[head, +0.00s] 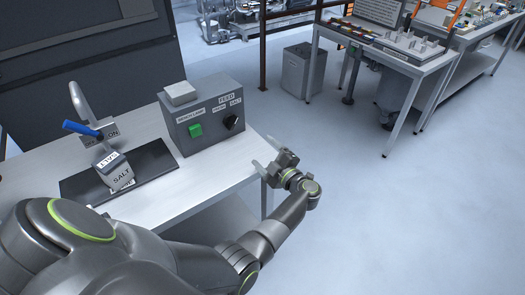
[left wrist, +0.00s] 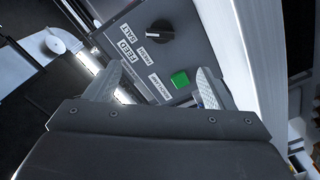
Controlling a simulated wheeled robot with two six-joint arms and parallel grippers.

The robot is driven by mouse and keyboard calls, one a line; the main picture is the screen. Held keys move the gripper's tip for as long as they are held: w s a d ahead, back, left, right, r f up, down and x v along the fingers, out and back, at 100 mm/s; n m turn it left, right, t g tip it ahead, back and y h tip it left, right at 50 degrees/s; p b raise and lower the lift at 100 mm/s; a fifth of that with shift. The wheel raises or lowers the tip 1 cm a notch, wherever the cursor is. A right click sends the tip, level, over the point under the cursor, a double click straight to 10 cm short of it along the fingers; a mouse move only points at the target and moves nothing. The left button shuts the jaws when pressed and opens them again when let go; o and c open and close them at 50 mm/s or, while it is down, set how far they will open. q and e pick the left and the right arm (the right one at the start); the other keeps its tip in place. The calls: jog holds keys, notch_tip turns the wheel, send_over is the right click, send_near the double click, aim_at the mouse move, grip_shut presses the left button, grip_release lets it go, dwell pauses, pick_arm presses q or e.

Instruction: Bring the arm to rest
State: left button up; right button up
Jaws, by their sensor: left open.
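My left gripper (head: 267,156) is open and empty, just past the right edge of the white table (head: 215,179). In the left wrist view its two fingers (left wrist: 155,86) are apart, with the grey control box behind them. The control box (head: 207,128) stands to the left of the gripper, apart from it in the head view. It has a green button (head: 195,130) and a dark knob (head: 231,122) beneath a FEED label. My right gripper is not in view.
A grey bin (head: 305,70) and a workbench (head: 385,48) with parts stand farther back. The floor to the right of my left gripper is clear.

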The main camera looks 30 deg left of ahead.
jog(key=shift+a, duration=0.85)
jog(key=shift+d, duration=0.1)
